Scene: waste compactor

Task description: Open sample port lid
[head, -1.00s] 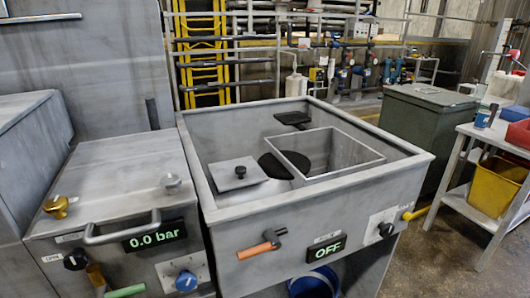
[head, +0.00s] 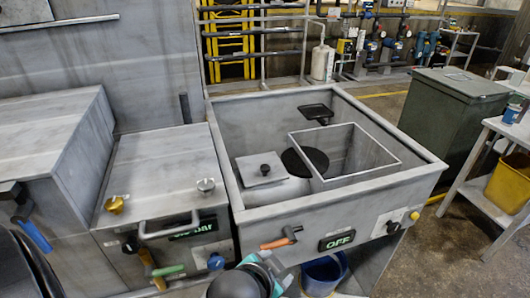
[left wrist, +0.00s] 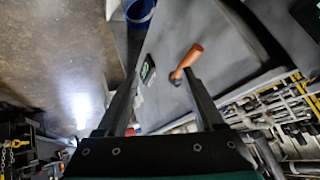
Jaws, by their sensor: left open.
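A flat grey square lid with a black knob (head: 263,171) lies inside the open-topped grey basin (head: 340,213); I take it to be the sample port lid. My left gripper (left wrist: 160,80) is open and empty in the left wrist view. Ahead of its fingers is the orange handle (left wrist: 187,60) on the basin's front, near the right finger in that view. The handle also shows in the head view (head: 276,243). Parts of my arm show at the bottom of the head view, where the fingertips cannot be made out. My right gripper is not in view.
A square open frame (head: 345,150) stands in the basin right of the lid. An OFF display (head: 337,240) and a black knob are on its front. A blue bucket (head: 323,272) stands below. A grey cabinet (head: 165,170) with a bar handle adjoins on the left.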

